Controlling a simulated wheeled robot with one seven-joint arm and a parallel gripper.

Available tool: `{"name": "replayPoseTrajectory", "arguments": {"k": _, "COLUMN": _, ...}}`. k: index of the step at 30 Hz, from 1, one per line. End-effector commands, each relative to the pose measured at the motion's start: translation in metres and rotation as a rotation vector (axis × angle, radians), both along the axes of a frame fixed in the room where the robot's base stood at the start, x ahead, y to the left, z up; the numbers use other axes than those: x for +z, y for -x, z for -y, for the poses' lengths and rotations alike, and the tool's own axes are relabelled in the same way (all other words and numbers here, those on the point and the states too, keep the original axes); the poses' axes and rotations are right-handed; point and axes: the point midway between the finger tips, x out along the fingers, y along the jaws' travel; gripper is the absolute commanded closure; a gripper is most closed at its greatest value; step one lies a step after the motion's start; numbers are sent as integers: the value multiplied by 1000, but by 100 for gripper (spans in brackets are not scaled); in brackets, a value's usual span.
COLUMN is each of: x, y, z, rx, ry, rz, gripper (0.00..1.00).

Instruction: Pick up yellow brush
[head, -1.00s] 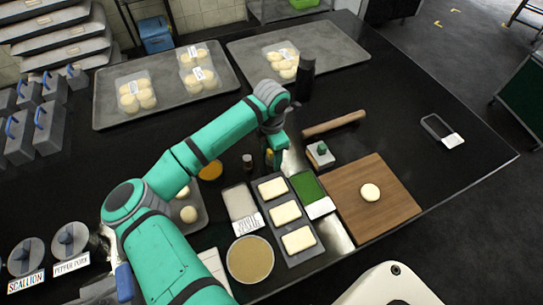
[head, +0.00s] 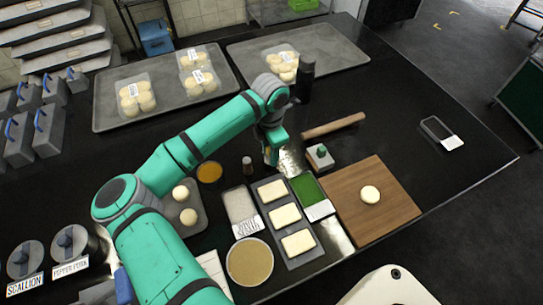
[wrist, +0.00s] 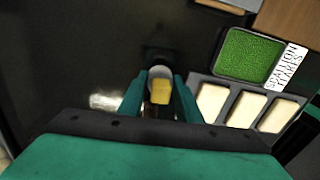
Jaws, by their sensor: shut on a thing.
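My gripper (wrist: 160,98) is shut on the yellow brush (wrist: 162,86), which shows as a small yellow piece between the two green fingers in the wrist view. A pale round shape sits just beyond it, and the rest of the brush is hidden. In the head view my gripper (head: 270,157) is over the dark counter, behind the tray of pale blocks. Only a small yellowish bit shows there beside the fingers. I cannot tell whether the brush touches the counter.
Close by are an orange-filled bowl (head: 209,172), a small bottle (head: 247,166), a tray of pale blocks (head: 299,262) and a green-filled container (head: 306,187). A rolling pin (head: 333,126) and a cutting board (head: 395,205) lie to the right.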

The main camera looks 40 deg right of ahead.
Motion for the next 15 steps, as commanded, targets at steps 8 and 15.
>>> {"name": "replayPoseTrajectory", "arguments": {"k": 8, "x": 61, "y": 46, "z": -4, "rx": -11, "ry": 1, "rz": 6, "gripper": 88}}
{"name": "replayPoseTrajectory", "arguments": {"k": 15, "x": 87, "y": 100, "z": -11, "rx": -11, "ry": 0, "rz": 3, "gripper": 88}}
